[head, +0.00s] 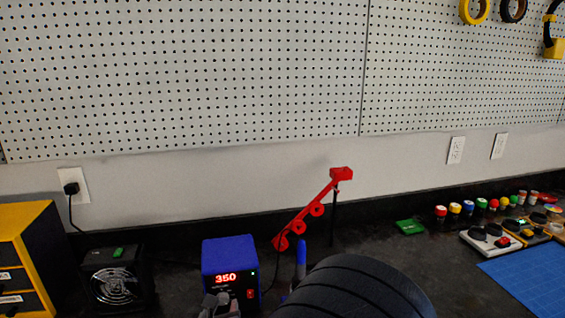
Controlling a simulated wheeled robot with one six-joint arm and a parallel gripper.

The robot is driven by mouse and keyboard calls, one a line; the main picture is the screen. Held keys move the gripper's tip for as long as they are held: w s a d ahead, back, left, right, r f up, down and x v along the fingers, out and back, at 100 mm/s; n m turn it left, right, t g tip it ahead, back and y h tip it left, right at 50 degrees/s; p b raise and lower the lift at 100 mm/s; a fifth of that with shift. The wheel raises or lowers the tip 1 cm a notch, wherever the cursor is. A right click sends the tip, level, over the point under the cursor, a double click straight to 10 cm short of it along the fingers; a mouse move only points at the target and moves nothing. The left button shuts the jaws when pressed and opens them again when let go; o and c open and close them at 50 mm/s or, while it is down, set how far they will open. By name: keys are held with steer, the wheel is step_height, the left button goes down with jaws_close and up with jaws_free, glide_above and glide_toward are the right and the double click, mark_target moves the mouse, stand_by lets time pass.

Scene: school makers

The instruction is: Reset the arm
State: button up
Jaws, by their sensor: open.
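A large dark, ribbed, rounded shape fills the bottom centre and looks like part of my own arm. It hides part of the dark worktop (385,255) behind it.
A blue soldering station (231,268) reading 350, a black fan unit (113,280) and a yellow-black drawer cabinet (28,255) stand at left. A red jointed stand (312,210) rises behind. A green board (410,227), control boxes (490,240) and a blue mat (530,280) lie at right.

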steer(key=v, duration=0.7)
steer(key=shift+s+r+p, duration=0.15)
steer(key=shift+s+p, duration=0.2)
steer(key=shift+s, duration=0.05)
steer(key=shift+d, duration=0.1)
